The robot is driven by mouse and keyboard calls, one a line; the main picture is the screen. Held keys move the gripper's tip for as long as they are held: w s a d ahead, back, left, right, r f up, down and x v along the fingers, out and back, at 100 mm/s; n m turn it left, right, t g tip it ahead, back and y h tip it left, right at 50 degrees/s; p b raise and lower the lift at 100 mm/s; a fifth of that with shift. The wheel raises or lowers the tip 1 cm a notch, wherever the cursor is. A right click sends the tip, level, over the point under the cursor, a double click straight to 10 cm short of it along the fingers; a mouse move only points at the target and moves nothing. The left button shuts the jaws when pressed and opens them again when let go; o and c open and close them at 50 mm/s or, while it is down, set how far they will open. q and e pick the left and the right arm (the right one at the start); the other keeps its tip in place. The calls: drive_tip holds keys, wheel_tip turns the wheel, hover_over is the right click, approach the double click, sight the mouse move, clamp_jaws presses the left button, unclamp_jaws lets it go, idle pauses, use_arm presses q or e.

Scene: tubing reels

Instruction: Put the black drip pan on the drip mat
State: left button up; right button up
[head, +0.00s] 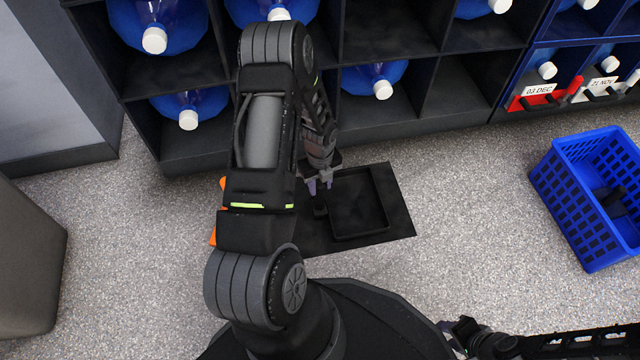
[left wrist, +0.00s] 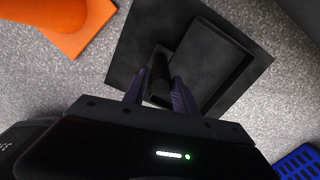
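The black drip pan (head: 358,203), a shallow tray with a raised rim, rests on the flat dark drip mat (head: 397,226) on the floor. In the left wrist view the pan (left wrist: 212,68) lies at an angle on the mat (left wrist: 128,58), within its edges. A dark handle-like block (left wrist: 161,76) stands at the pan's near side. My left gripper (head: 319,187) is above it, with its fingers (left wrist: 158,88) apart on either side of the block. I see no clear contact. My right gripper (head: 468,334) is low at the bottom edge, its fingers unclear.
A dark shelf (head: 405,128) with blue bottles stands behind the mat. A blue basket (head: 577,205) stands on the floor at the right. An orange object (left wrist: 75,25) is beside the mat, mostly hidden behind my arm in the head view. Floor between mat and basket is clear.

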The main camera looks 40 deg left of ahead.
use_arm(q)
drive_tip(key=o, duration=0.3)
wheel_tip(320, 180, up, 12)
drive_tip(key=p, duration=0.5)
drive_tip(key=shift+r, duration=0.15)
idle(0.7)
